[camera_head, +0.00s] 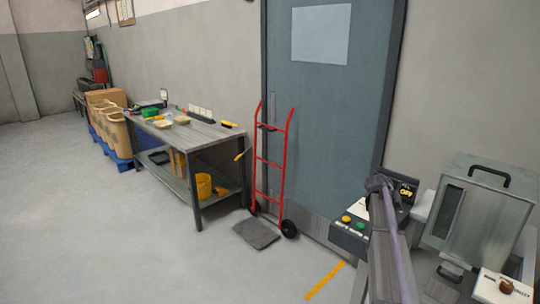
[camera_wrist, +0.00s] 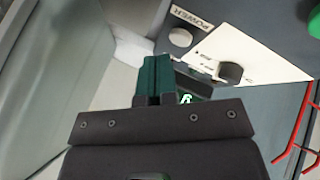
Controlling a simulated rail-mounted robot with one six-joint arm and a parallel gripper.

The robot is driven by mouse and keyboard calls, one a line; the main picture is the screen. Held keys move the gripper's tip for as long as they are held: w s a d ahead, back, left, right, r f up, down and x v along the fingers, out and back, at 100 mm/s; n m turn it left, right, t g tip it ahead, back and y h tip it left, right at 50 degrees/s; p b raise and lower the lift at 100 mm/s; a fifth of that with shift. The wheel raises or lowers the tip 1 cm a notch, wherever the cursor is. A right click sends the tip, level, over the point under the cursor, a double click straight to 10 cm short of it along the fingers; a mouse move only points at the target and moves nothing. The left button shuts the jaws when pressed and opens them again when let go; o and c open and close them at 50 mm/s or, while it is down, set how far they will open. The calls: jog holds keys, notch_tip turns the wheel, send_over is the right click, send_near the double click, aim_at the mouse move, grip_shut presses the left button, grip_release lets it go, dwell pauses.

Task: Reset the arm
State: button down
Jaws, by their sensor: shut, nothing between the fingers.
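My gripper (camera_head: 378,184) is at the right in the head view, on the end of my arm, over a dark control box (camera_head: 350,228). In the wrist view its dark green fingers (camera_wrist: 155,70) are together with nothing between them. Behind them is a panel with a white plate (camera_wrist: 245,55), a black knob (camera_wrist: 231,72), a grey button (camera_wrist: 180,37) under a POWER label, and a green button (camera_wrist: 314,22). A small display with lit green characters (camera_wrist: 187,98) is partly hidden by the fingers. I cannot tell whether the fingers touch the panel.
A grey metal machine housing with a handle (camera_head: 490,215) stands close to the right of my gripper. A white box with a brown knob (camera_head: 505,287) is in front of it. A red hand truck (camera_head: 270,165) leans by the door (camera_head: 330,110). A workbench (camera_head: 190,135) is further left. The left floor is clear.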

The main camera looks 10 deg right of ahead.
jog(key=s+a+f+n+y, duration=0.1)
jog(key=s+a+n+y, duration=0.1)
jog(key=s+a, duration=0.7)
jog(key=s+a+f+n+g+y, duration=0.1)
jog(key=s+a, duration=0.8)
jog(key=a, duration=1.1)
jog(key=s+a+f+n+y, duration=0.1)
jog(key=s+a+y, duration=0.3)
jog(key=s+a, duration=0.6)
jog(key=a+n, duration=0.1)
jog(key=a, duration=0.4)
jog(key=shift+f+n, duration=0.15)
jog(key=shift+n, duration=0.25)
